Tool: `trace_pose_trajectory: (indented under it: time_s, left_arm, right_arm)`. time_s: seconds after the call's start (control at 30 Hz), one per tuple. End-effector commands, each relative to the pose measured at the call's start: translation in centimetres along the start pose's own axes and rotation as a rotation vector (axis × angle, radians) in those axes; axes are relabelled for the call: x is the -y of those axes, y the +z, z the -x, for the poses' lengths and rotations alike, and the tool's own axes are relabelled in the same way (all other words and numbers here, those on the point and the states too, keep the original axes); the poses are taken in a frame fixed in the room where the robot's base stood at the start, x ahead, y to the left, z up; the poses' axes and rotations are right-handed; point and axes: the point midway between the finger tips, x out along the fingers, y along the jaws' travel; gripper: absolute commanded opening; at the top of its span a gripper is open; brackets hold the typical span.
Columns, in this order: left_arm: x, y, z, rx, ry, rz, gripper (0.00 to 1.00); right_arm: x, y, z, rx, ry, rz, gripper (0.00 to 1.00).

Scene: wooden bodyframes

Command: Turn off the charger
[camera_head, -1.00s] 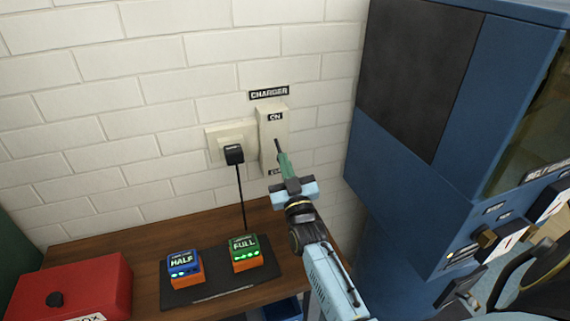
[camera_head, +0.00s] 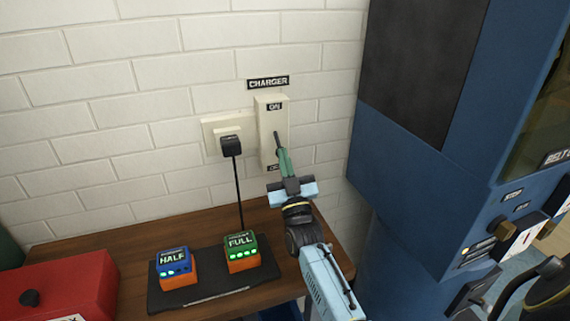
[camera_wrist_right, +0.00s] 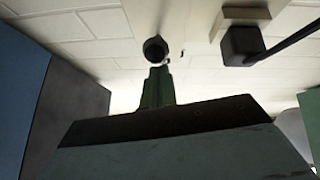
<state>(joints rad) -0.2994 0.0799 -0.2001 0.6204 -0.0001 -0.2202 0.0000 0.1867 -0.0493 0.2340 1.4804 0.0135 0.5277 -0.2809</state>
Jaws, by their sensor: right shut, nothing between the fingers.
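The charger switch (camera_head: 265,128) is a pale upright box on the white brick wall, under a CHARGER label (camera_head: 268,83). ON shows at its top; the lower label is partly hidden by my gripper. A dark lever (camera_head: 277,138) sticks out of the box. My right gripper (camera_head: 283,157) is shut and empty, its green fingers at the lever's near end. In the right wrist view, the lever's round dark end (camera_wrist_right: 155,48) is just beyond the fingertips (camera_wrist_right: 158,73); I cannot tell whether they touch. My left gripper is out of view.
A black plug (camera_head: 231,146) with a hanging cord sits in the socket left of the switch. HALF (camera_head: 173,266) and FULL (camera_head: 241,250) battery blocks stand on a dark pad on the wooden table. A red box (camera_head: 60,285) is at left, a blue machine (camera_head: 430,190) at right.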

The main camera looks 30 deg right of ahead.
Motion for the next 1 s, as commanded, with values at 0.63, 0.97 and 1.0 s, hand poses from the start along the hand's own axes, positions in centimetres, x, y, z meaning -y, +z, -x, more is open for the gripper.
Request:
trace_pose_trajectory:
  time_s: [0.63, 0.97, 1.0]
  left_arm:
    - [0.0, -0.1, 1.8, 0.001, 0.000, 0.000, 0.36]
    - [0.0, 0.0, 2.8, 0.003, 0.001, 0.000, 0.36]
    - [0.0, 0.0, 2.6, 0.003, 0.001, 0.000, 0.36]
  right_arm:
    - [0.5, -1.1, 0.3, 0.019, -0.008, -0.002, 0.00]
    - [1.0, -3.4, 4.3, 0.006, -0.011, -0.005, 0.00]
    - [1.0, -3.5, 5.2, 0.004, -0.010, -0.005, 0.00]
